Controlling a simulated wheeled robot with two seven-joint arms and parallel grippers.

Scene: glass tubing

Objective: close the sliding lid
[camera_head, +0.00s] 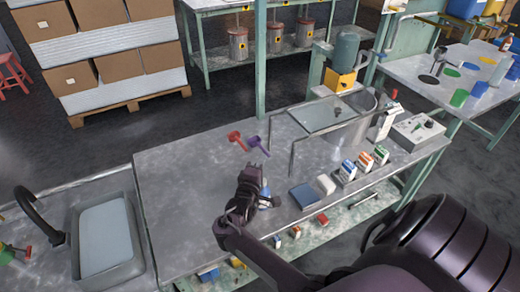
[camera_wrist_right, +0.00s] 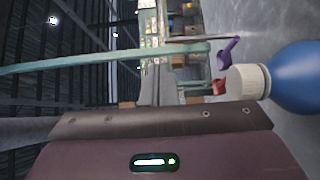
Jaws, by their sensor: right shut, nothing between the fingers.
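A flat, pale see-through panel (camera_head: 328,113), which looks like the sliding lid, lies level at the back right of the bench, beside a clear round-walled vessel (camera_head: 372,108). I cannot tell how much of the opening it covers. My right gripper (camera_head: 252,172) is shut and empty over the middle of the bench, well to the left of and nearer than the panel. A blue bottle with a white cap (camera_wrist_right: 290,78) is close beside this gripper and is partly hidden behind it in the head view. My left gripper is not in view.
A red tool (camera_head: 236,138) and a purple tool (camera_head: 257,144) lie beyond the gripper. A bent metal rail (camera_head: 292,158) stands before the panel. A blue box (camera_head: 304,196) and several small boxes stand at the right. The bench's left part is clear, beside a sink (camera_head: 107,235).

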